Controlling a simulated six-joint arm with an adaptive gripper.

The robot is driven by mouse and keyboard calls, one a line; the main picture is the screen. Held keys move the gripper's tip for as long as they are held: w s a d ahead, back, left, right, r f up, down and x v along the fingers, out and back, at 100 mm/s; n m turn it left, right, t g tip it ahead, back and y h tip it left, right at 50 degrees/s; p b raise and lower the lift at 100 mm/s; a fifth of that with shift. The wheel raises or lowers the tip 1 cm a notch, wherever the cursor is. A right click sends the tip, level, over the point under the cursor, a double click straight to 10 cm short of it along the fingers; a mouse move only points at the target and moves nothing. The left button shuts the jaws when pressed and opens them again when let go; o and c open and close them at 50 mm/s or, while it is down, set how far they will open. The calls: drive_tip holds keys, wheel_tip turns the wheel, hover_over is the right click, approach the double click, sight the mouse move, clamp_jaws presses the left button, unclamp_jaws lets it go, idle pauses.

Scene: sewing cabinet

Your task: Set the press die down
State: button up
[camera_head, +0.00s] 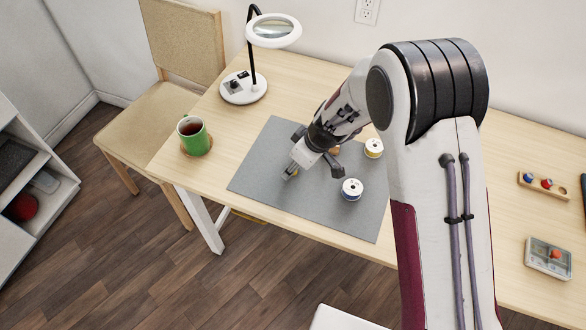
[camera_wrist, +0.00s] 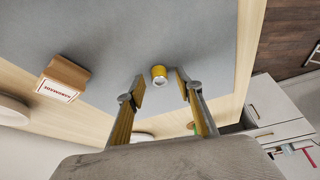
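A small brass-yellow cylinder with a pale end, likely the press die (camera_wrist: 159,75), shows over the grey mat in the wrist view. My gripper (camera_wrist: 161,84) has its two fingers spread, one on each side of the cylinder, with a visible gap at both. The cylinder appears just beyond the fingertips, apparently standing on the mat. In the head view my gripper (camera_head: 312,160) is low over the grey mat (camera_head: 263,160). There the wrist and fingers mostly hide the cylinder.
A labelled wooden block (camera_wrist: 64,78) is nearby. A green mug (camera_head: 194,137) and magnifier lamp (camera_head: 243,88) are left and behind. The mat's left part is clear.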

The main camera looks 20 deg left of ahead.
clamp_jaws()
drive_tip(key=shift+r, duration=0.15)
wheel_tip(320, 180, up, 10)
idle(0.8)
idle(0.4)
